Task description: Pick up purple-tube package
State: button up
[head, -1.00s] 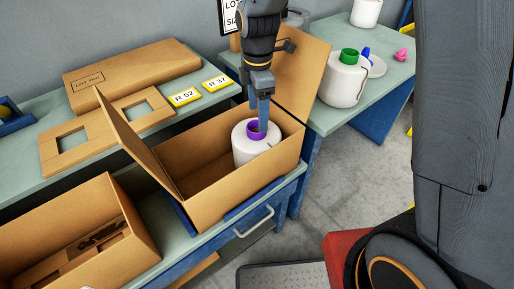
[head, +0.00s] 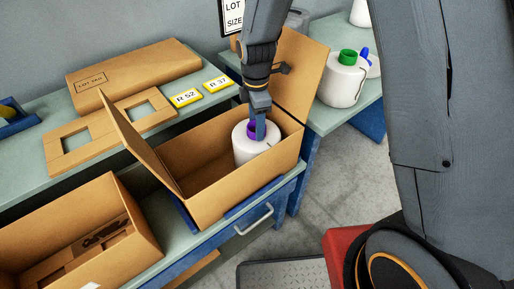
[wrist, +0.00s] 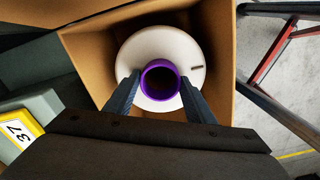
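The purple-tube package is a white yarn bobbin (head: 243,154) with a purple tube (head: 251,128) at its top. It stands upright in the right part of an open cardboard box (head: 225,202). My gripper (head: 257,132) reaches down into the box from above, its fingers at the tube. In the wrist view, the fingers (wrist: 160,77) stand on either side of the purple tube (wrist: 146,80), with the white bobbin (wrist: 185,53) below. They look open, with only a narrow gap to the tube; contact is hard to judge.
The box's raised flaps (head: 138,143) stand at left and behind. A second open box (head: 140,225) is at lower left. A green-tube bobbin (head: 341,84) stands on the right table. A closed carton (head: 135,75) and yellow tags (head: 187,98) lie on the back bench.

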grip_shut()
jog(key=shift+r, duration=0.15)
notch_tip(320, 180, up, 18)
jog(key=b, duration=0.3)
dwell(0.4)
dwell(0.3)
jog(key=shift+r+p, duration=1.15)
jog(key=shift+r, duration=0.25)
